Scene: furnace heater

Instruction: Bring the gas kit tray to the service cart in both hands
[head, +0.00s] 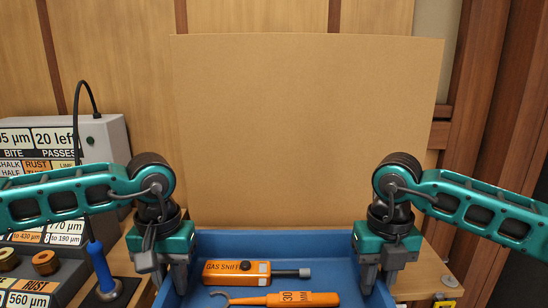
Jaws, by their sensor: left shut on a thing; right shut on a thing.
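The gas kit tray (318,240) is a blue open tray at the bottom centre of the head view. In it lie an orange gas sniffer (236,272) and an orange hook-ended wrench (270,298) marked 30 MM. My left gripper (174,278) is shut on the tray's left side wall. My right gripper (376,276) is shut on its right side wall. The tray's near part is cut off by the frame's lower edge. I cannot make out a service cart for certain.
A wooden surface (440,284) shows beside and behind the tray. A tan board (310,130) stands upright behind it.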

